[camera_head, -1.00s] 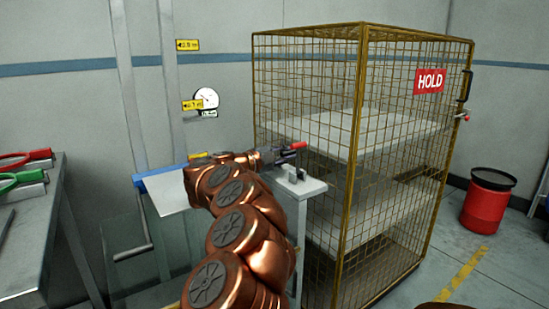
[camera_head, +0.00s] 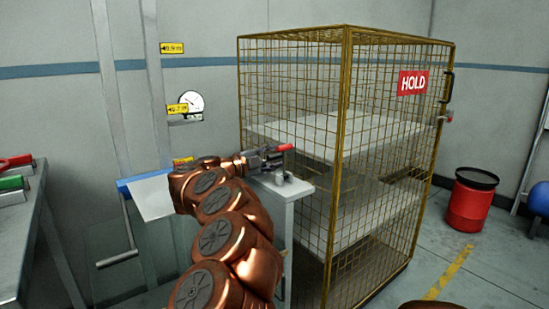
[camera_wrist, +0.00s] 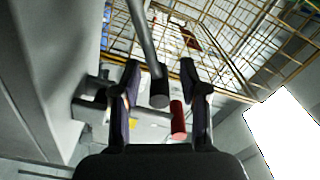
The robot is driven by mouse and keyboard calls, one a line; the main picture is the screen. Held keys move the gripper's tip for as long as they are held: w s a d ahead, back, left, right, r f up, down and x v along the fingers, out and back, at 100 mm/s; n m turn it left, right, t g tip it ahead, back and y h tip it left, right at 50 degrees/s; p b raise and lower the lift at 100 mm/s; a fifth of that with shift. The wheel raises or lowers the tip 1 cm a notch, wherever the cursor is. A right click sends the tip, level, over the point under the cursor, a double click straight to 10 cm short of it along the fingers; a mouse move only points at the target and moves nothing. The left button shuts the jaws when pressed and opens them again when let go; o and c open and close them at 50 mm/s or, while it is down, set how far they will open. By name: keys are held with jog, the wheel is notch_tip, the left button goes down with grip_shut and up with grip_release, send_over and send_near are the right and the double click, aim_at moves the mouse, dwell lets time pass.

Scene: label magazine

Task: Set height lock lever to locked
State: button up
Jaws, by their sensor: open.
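A lever with a red grip (camera_head: 285,148) shows at the top of a grey stand (camera_head: 290,189), left of the wire cage. I take it to be the height lock lever. My gripper (camera_head: 272,157) is at this lever, over the stand. In the wrist view my gripper (camera_wrist: 158,95) is open. The red grip (camera_wrist: 178,120) lies between its fingers, nearer the right one. A grey rod with a black end (camera_wrist: 159,93) also shows between the fingers. I cannot tell whether a finger touches either. The lever's pivot and any lock marking are hidden or too small to read.
A yellow wire cage (camera_head: 345,150) with a HOLD sign (camera_head: 412,82) stands close right of my gripper. A blue-edged plate (camera_head: 150,197) and a hanging crank (camera_head: 118,258) are left of my arm. A red bin (camera_head: 470,203) stands far right.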

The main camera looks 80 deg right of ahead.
jog(key=v, duration=1.2)
dwell(0.5)
